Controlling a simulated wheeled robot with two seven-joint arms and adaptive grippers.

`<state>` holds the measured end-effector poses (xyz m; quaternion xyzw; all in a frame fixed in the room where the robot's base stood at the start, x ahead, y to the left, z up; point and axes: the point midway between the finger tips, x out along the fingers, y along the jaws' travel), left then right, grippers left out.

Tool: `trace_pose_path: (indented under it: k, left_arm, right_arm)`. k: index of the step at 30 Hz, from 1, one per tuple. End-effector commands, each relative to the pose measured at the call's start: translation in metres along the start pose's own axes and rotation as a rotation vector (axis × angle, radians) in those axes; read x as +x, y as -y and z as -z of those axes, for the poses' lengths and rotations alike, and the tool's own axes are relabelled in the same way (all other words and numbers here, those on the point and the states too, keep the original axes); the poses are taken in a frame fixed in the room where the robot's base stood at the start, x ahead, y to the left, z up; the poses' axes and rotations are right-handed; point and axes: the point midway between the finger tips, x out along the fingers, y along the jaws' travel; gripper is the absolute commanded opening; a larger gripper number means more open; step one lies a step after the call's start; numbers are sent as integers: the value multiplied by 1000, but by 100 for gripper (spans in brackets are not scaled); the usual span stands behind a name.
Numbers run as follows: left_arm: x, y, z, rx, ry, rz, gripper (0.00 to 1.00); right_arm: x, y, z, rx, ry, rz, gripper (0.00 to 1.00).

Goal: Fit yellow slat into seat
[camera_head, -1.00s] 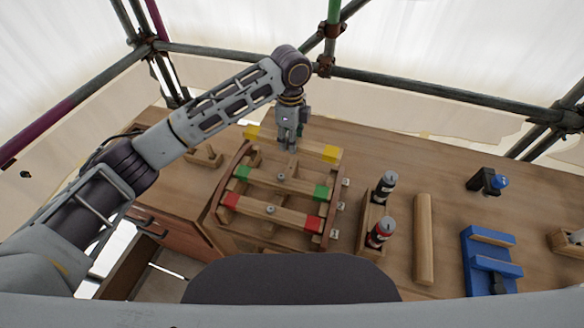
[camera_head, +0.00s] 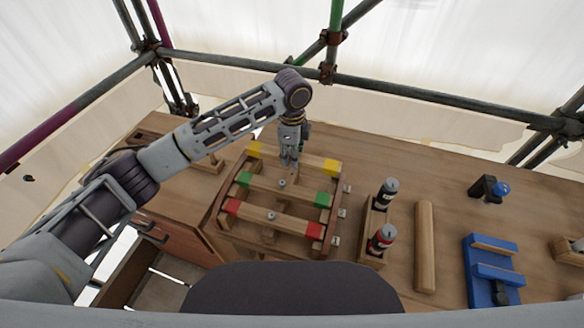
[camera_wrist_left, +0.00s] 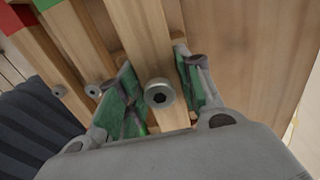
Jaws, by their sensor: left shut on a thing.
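The yellow slat (camera_head: 331,166) is a wooden bar with yellow ends. It lies across the far end of the curved wooden frame (camera_head: 217,211). My left gripper (camera_head: 289,162) is shut on its middle from above. In the left wrist view, the green-padded fingers stand on both sides of the slat (camera_wrist_left: 146,35), around its round bolt (camera_wrist_left: 160,94). The slat's ends are over the frame's far side. The fingers and the angle hide whether it sits fully down in the seat. My right gripper is not in view.
The green-ended slat (camera_head: 283,187) and red-ended slat (camera_head: 272,216) lie across the frame nearer me. To the right are a wooden holder with two bottles (camera_head: 381,239), a wooden bar (camera_head: 425,245) and a blue fixture (camera_head: 485,255). A scaffold rail runs behind the table.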

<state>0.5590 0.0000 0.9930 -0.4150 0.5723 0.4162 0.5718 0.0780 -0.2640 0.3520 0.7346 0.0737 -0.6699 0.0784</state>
Motion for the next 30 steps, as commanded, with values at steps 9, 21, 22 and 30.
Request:
trace_pose_path:
  k: [9,21,22,30]
  left_arm:
    - [13,0,0,0,0,2,7]
    - [28,0,-1,0,1,-1,7]
    - [31,0,-1,0,1,-1,7]
    - [60,0,0,0,0,0,7]
  right_arm:
    - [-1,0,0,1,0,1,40]
    - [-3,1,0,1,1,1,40]
    - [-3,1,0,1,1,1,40]
    - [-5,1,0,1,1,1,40]
